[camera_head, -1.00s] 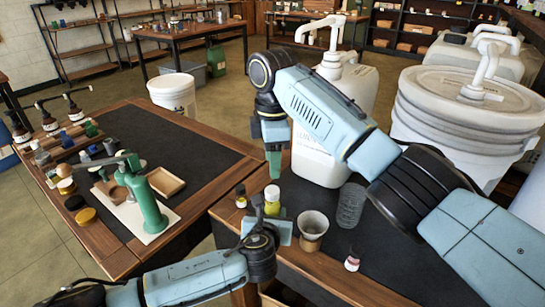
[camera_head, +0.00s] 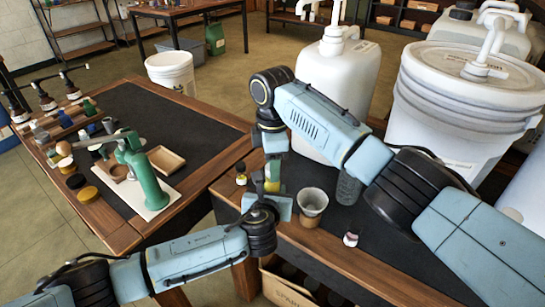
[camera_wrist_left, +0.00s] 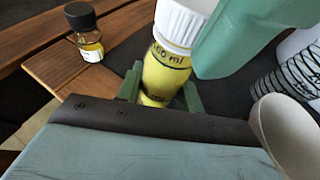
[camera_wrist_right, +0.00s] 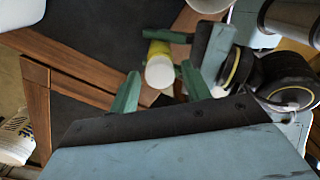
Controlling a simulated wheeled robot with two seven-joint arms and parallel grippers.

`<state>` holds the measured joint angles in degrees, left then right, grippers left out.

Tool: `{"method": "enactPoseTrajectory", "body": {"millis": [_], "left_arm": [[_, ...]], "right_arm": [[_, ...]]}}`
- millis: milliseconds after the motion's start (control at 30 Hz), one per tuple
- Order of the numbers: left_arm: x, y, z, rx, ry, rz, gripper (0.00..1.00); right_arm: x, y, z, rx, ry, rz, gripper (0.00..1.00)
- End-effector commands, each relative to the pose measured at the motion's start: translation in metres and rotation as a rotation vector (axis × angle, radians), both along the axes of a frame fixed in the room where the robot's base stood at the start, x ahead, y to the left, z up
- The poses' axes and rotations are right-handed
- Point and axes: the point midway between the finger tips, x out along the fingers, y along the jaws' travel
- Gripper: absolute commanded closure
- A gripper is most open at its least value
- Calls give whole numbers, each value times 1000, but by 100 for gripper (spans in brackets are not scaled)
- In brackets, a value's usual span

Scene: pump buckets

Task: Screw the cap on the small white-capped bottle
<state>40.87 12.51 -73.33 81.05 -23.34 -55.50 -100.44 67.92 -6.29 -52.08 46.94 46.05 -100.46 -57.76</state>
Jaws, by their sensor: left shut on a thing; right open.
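The small bottle (camera_wrist_left: 165,72) is yellow with a ribbed white cap (camera_wrist_left: 183,22) on its top; how tight the cap sits cannot be told. My left gripper (camera_wrist_left: 158,88) is shut around the bottle's body and holds it above the table. My right gripper (camera_wrist_right: 160,72) is open, its fingers on either side of the white cap (camera_wrist_right: 159,74) as seen from above. In the head view my right gripper (camera_head: 274,168) is just above the yellow bottle (camera_head: 272,186) and hides the cap. My left gripper (camera_head: 273,198) is below it.
A small dark-capped bottle (camera_head: 241,179), a pale cup in a tan holder (camera_head: 313,203) and a wire-mesh cup (camera_head: 349,188) stand close by. A red-and-white item (camera_head: 350,240) lies in front. A large white jug (camera_head: 338,95) stands behind, with a ribbed white bucket (camera_head: 465,100) at right.

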Motion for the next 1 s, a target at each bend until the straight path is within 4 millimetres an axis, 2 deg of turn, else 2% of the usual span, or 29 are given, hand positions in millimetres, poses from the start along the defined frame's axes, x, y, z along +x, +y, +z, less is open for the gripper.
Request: {"method": "enactPoseTrajectory", "body": {"millis": [133, 467, 633, 767, 1000], "left_arm": [[0, 0, -1, 1, 1, 1, 100], [0, 0, -1, 1, 1, 1, 100], [0, 0, 0, 1, 1, 1, 100], [0, 0, -1, 1, 1, 1, 100], [0, 0, -1, 1, 1, 1, 100]], "right_arm": [[0, 0, 0, 0, 0, 0, 53], [0, 0, 1, 0, 0, 0, 97], [0, 0, 0, 0, 1, -41, 98], [0, 1, 0, 1, 2, -226, 98], [0, 1, 0, 2, 5, -735, 98]]}}
